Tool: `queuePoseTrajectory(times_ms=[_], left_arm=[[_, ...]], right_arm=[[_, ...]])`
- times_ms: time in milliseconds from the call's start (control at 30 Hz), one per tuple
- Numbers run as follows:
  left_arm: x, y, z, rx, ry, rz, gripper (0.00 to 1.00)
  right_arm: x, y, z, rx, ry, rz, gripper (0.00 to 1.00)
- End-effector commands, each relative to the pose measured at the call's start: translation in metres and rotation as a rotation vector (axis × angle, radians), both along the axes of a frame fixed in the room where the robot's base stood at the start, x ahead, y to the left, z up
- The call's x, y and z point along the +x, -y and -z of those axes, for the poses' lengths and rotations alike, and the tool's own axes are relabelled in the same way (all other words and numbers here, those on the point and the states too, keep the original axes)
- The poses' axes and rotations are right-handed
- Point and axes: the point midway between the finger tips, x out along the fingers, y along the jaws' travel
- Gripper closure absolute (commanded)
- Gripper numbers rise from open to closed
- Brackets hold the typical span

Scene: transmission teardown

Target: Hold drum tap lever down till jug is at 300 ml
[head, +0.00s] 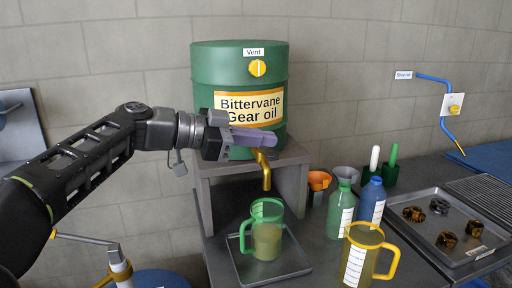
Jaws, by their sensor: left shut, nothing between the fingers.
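The green drum (240,62) labelled "Bittervane Gear oil" stands on a grey stand (294,165). Its brass tap (265,174) points down over a clear jug with a green rim and handle (267,208). The jug stands upright on a tray below the spout and holds olive-yellow liquid; its scale cannot be read. My left gripper (272,141) is shut and empty, its fingers at the drum's front just above the tap. The fingers hide the tap lever, so contact cannot be told. No clear oil stream shows. My right gripper is not in view.
A yellow jug (364,234), a green bottle (341,208) and a blue bottle (371,201) stand to the right. Orange and grey funnels are behind them. A metal tray (425,245) holds several small dark parts. A yellow vent knob (257,68) is on the drum.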

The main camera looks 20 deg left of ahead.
Motion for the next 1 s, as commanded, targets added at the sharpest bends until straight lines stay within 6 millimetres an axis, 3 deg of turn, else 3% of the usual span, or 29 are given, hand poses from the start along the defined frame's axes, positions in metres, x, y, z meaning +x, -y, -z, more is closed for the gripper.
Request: queuePoseTrajectory(times_ms=[100, 400, 600, 1000], left_arm=[[-0.015, -0.027, -0.001, 0.004, 0.002, -0.011, 1.00], [-0.046, -0.070, -0.016, 0.002, 0.001, -0.007, 1.00], [-0.054, -0.080, -0.019, 0.001, 0.000, -0.006, 1.00], [-0.054, -0.080, -0.020, 0.001, 0.000, -0.007, 1.00]], right_arm=[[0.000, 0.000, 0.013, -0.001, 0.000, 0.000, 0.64], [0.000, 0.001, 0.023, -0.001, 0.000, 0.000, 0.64], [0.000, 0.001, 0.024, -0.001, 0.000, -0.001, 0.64], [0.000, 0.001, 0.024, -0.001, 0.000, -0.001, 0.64]])
